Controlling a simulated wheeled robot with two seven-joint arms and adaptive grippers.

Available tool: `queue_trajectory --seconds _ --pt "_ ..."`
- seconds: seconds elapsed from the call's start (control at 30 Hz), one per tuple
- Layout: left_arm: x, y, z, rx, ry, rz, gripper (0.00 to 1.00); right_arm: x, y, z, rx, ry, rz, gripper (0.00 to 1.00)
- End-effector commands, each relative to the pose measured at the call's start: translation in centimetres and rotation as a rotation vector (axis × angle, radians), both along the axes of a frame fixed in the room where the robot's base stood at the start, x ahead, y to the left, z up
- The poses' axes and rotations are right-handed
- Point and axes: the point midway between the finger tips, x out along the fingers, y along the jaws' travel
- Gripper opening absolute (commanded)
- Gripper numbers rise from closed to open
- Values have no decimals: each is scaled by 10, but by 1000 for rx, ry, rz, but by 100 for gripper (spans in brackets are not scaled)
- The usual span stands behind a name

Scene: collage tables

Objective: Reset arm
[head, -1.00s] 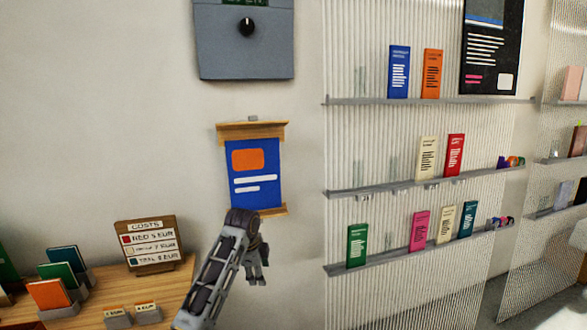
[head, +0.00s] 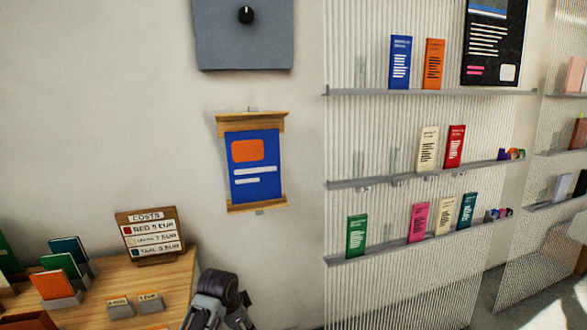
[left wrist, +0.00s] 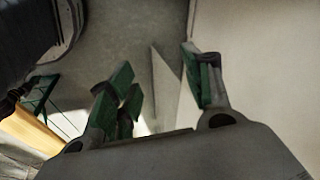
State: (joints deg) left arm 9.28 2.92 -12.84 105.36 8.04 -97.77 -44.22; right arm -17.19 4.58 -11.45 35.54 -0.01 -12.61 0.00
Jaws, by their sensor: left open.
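My left arm shows at the bottom of the head view, to the right of the wooden table (head: 165,285); its fingers are out of that frame. In the left wrist view my left gripper (left wrist: 160,88) has its green-padded fingers spread wide apart, with nothing between them. My right gripper is in neither view.
A blue poster (head: 252,165) on wooden rails hangs on the wall under a grey box (head: 243,45) with a dial. Ribbed panels with shelves (head: 425,92) of coloured leaflets stand right. A costs sign (head: 150,236) and cards occupy the table.

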Motion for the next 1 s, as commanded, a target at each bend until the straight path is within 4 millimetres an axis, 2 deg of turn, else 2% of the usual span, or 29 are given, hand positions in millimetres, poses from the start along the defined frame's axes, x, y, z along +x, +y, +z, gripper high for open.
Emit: queue_trajectory --seconds 0.2,0.47,1.0 --pt "-36 11 -14 -27 9 129 50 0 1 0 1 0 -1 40" --pt "-78 25 -23 -56 16 287 50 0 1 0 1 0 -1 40" --pt "-165 52 -21 -112 17 606 50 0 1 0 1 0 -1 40"
